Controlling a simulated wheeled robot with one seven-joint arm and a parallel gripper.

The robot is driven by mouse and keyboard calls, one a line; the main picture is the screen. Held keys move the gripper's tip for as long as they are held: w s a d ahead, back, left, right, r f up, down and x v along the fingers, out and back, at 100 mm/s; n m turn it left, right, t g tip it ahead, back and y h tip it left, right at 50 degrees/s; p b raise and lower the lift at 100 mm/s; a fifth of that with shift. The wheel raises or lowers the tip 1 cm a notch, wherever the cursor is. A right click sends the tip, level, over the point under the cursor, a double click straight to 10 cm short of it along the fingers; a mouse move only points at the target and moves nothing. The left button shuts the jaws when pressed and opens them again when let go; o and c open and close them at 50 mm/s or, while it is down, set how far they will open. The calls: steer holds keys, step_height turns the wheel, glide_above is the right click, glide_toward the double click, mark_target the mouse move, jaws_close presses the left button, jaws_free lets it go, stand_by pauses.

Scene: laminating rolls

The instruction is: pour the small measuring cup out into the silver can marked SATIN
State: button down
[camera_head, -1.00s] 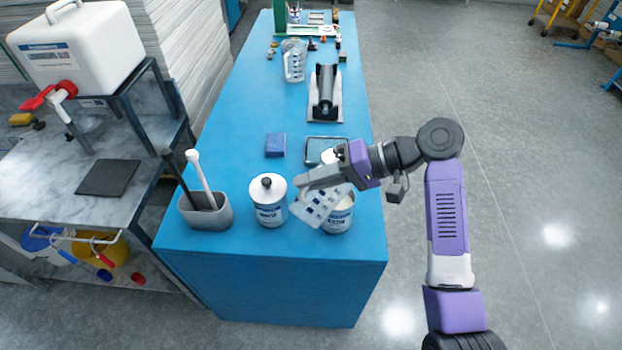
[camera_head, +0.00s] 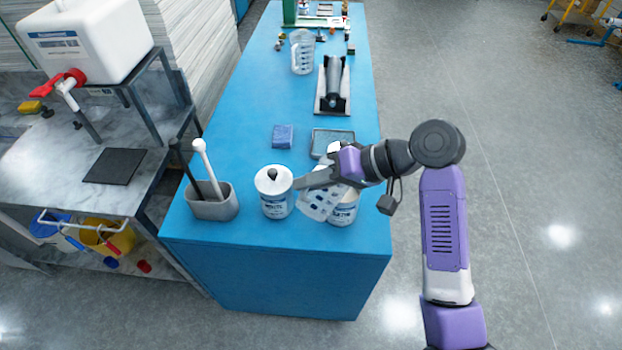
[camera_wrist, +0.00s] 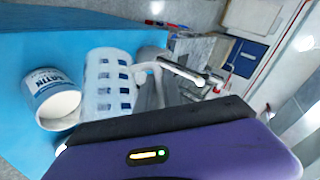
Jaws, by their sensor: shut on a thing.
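My gripper (camera_head: 312,180) is shut on the small measuring cup (camera_head: 319,204), a translucent cup with dark blue marks. The cup is tilted and sits in front of and to the left of the silver can marked SATIN (camera_head: 344,212), overlapping it in the head view. In the wrist view the cup (camera_wrist: 108,88) is beside the SATIN can (camera_wrist: 44,84), whose open top shows a pale inside. I see no stream between them. I cannot tell which way the cup's mouth faces or what it holds.
A lidded white can (camera_head: 274,198) stands close to the cup's left. A grey holder (camera_head: 214,205) with two handled tools is farther left. A blue block (camera_head: 283,136) and a dark tray (camera_head: 331,143) lie behind. A larger clear jug (camera_head: 302,52) and a roller (camera_head: 333,85) stand farther back.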

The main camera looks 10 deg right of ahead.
steer(key=shift+a, duration=0.1)
stand_by(0.3)
steer(key=shift+s+a+r+n+t+h, duration=0.1)
steer(key=shift+s+a+n+t+h, duration=0.15)
steer(key=shift+h, duration=0.3)
steer(key=shift+s+a+r+n+t+h, duration=0.15)
steer(key=shift+n+t+h, duration=0.2)
steer(key=shift+h, duration=0.2)
steer(key=shift+f, duration=0.1)
steer(key=shift+a+f+n+t+h, duration=0.2)
steer(key=shift+n+t+h, duration=0.1)
steer(key=shift+n+h, duration=0.15)
steer(key=shift+f+n+h, duration=0.1)
steer(key=shift+n+h, duration=0.15)
steer(key=shift+h, duration=0.3)
steer(key=shift+r, duration=3)
